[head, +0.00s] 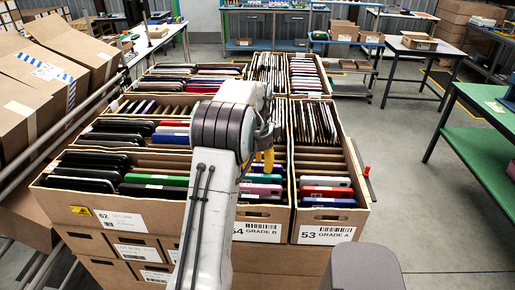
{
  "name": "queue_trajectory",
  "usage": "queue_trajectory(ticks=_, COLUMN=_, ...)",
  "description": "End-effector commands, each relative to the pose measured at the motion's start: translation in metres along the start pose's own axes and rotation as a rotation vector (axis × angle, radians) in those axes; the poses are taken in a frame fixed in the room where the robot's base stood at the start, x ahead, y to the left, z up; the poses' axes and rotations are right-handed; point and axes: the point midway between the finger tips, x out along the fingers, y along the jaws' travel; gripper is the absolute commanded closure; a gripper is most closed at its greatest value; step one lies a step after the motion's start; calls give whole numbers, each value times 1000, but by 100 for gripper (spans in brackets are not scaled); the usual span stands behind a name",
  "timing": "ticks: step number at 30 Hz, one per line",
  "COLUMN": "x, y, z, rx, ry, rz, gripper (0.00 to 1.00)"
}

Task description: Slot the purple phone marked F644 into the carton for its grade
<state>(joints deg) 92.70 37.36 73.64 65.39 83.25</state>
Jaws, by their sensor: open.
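My gripper (264,162), with yellow on its fingers, hangs over the carton labelled 54 GRADE B (257,232). My arm hides part of that carton and much of what is beneath the gripper. I cannot read the mark F644 on any phone.
More filled cartons (290,75) stand behind. Large brown boxes (40,85) lean on a rail at the left. A green table (487,140) is at the right, with open floor before it.

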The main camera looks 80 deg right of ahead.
Motion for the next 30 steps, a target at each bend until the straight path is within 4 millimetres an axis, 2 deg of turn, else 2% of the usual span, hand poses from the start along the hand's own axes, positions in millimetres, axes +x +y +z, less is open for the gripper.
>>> queue_trajectory(ticks=9, x=-56, y=-1, z=0, rx=0, ry=1, rz=-6, gripper=56)
queue_trajectory(ticks=15, x=-85, y=-1, z=0, rx=0, ry=0, rz=-4, gripper=56)
queue_trajectory(ticks=21, x=-101, y=0, z=0, rx=0, ry=0, rz=-2, gripper=56)
queue_trajectory(ticks=30, x=-108, y=0, z=0, rx=0, ry=0, rz=-1, gripper=56)
